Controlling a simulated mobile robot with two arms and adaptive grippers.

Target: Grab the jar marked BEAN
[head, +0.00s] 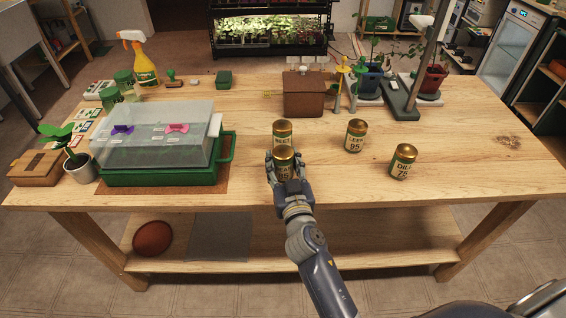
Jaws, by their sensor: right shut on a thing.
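My right gripper (285,163) reaches in from the front and is shut on a jar (284,154) with a gold lid, near the table's front edge. The fingers cover part of its label, so I cannot read the whole word; it may be BEAN. Directly behind it stands a similar jar (282,131) whose label seems to read BEET. A jar that seems marked LEEK (355,136) stands to the right, and a jar marked DILL (403,162) stands further right. My left gripper is out of view.
A green propagator tray (160,177) with a clear cover stands on the left of the wooden table (470,150). A brown box (304,95) and potted plants stand at the back. Table space around the DILL jar is clear.

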